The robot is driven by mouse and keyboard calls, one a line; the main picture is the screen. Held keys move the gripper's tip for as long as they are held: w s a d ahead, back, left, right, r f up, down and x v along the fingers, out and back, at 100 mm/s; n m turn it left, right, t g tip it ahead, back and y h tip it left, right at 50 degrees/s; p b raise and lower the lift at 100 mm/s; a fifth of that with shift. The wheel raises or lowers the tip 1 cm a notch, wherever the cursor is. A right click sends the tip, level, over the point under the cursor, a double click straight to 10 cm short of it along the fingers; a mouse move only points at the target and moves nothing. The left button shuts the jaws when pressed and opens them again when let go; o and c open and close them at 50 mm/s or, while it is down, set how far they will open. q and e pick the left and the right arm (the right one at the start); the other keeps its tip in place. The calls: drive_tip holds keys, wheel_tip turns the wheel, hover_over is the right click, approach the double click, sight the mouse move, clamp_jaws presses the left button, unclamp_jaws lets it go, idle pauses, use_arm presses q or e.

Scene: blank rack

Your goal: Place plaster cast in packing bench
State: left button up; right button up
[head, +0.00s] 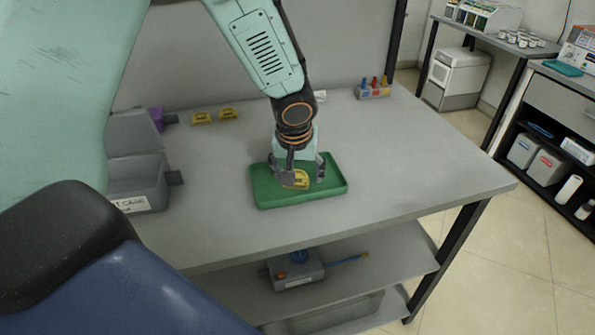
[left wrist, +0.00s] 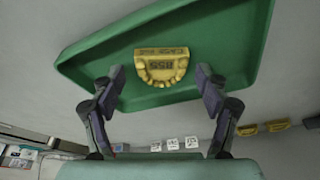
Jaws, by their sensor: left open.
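The plaster cast (head: 296,179) is a small yellow dental arch with raised lettering, lying in a green tray (head: 262,197) on the grey bench (head: 420,165). In the left wrist view the cast (left wrist: 162,66) lies on the floor of the green tray (left wrist: 240,35), lettering up. My left gripper (head: 305,172) is over the tray at the cast. In the left wrist view its two fingers (left wrist: 158,82) are apart on either side of the cast, with a gap to each side. My right gripper is not in view.
Two more yellow casts (head: 214,116) lie at the back left of the bench. A grey labelled bin (head: 137,184) stands at the left. A small rack with coloured items (head: 372,88) stands at the back right. The bench's right part is clear.

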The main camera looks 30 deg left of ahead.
use_arm(q)
drive_tip(key=shift+a+r, duration=0.1)
drive_tip(key=shift+a, duration=0.05)
drive_tip(key=p+v, duration=0.2)
drive_tip(key=v, duration=1)
drive_tip(key=shift+p, duration=0.3)
